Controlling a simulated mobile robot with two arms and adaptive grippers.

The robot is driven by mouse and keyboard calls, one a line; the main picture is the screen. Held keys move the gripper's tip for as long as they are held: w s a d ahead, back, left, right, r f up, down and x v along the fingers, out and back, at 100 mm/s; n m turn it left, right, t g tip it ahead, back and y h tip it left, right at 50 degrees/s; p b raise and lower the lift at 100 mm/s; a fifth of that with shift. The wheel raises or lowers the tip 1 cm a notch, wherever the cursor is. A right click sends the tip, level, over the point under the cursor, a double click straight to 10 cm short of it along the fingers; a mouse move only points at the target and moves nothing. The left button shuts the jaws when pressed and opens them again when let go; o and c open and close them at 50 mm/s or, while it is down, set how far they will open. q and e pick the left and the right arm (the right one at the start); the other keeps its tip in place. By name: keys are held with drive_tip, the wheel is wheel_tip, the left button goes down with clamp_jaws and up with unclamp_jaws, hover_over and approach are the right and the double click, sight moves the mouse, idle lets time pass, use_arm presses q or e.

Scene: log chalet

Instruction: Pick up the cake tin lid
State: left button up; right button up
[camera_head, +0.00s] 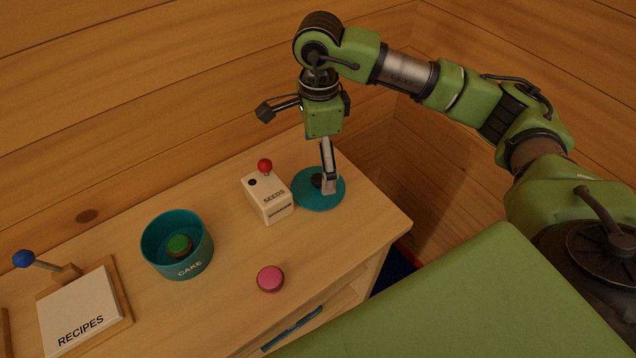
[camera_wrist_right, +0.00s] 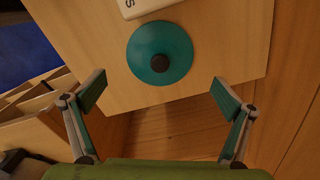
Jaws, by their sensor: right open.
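The cake tin lid (camera_head: 312,201) is a teal disc with a dark knob at its middle. It lies flat on the right part of the wooden counter. In the right wrist view the lid (camera_wrist_right: 142,62) shows whole, beyond and between my fingertips. My right gripper (camera_head: 328,178) points down over the lid and covers part of it in the head view. In the wrist view my right gripper (camera_wrist_right: 155,92) is open, with nothing between its fingers. The teal cake tin (camera_head: 203,260), marked CAKE, stands open to the left with a green-topped round thing inside. My left gripper is not in view.
A white SEEDS box (camera_head: 277,207) with a red-knobbed lever stands close to the left of the lid. A pink round thing (camera_head: 270,279) lies near the front edge. A RECIPES box (camera_head: 80,312) is at far left. Log walls (camera_head: 130,110) rise behind the counter (camera_head: 345,245).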

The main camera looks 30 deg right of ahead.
sight(319, 179)
drive_tip(key=shift+f, duration=0.6)
drive_tip(key=shift+f+p, duration=0.4)
wheel_tip(319, 179, down, 4)
drive_tip(key=shift+a+r+p, duration=0.1)
drive_tip(key=shift+r+p, duration=0.1)
drive_tip(key=shift+p, duration=0.5)
drive_tip(key=shift+f, duration=0.4)
drive_tip(key=shift+s, duration=0.15)
drive_tip(key=c, duration=2.6)
clamp_jaws()
